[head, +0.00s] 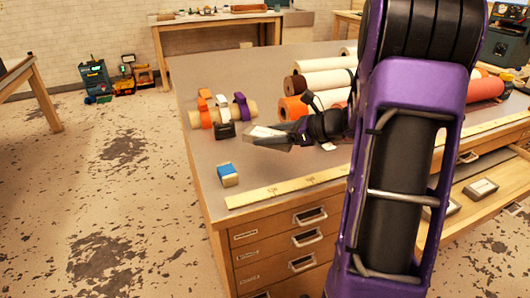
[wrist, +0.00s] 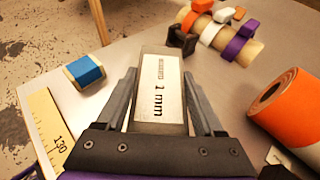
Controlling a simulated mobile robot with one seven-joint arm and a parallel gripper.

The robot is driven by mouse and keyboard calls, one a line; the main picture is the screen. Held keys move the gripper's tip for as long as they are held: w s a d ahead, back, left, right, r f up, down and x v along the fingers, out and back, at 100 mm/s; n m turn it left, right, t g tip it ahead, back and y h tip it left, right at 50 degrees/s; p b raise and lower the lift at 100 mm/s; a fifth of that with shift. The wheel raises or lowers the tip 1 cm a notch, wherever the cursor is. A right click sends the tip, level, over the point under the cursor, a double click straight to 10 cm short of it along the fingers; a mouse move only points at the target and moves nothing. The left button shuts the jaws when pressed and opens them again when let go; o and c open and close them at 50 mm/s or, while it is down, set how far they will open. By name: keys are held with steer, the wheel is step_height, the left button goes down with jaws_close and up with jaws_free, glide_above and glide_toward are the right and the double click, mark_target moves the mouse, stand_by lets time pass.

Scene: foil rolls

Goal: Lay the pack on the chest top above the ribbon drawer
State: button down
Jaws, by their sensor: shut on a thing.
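The pack, a grey box with a white label reading "1 mm" (wrist: 160,85), sits between the two fingers of my gripper (wrist: 158,100). In the head view the pack (head: 262,131) shows pale at the end of my gripper (head: 280,138), over the grey chest top (head: 190,95). I cannot tell whether it touches the top. My gripper is shut on it. The chest front has labelled drawers (head: 305,240) at the near left corner. Their labels are too small to read, so I cannot tell which is the ribbon drawer.
A blue and cream block (head: 228,175) lies near the left edge, by a yellow ruler (head: 285,188) along the front. A rod with coloured clips (head: 222,112) lies behind. Several rolls (head: 325,80) fill the back right. An open drawer (head: 465,210) at right holds small boxes.

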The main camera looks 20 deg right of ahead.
mark_target(269, 157)
steer(key=shift+f+b, duration=0.4)
steer(key=shift+f, duration=2)
steer(key=shift+f, duration=0.15)
jaws_free()
steer(key=shift+r, duration=0.3)
steer(key=p+v, duration=0.1)
steer(key=v, duration=1.1)
steer(key=shift+f, duration=0.1)
steer(key=shift+p, duration=0.3)
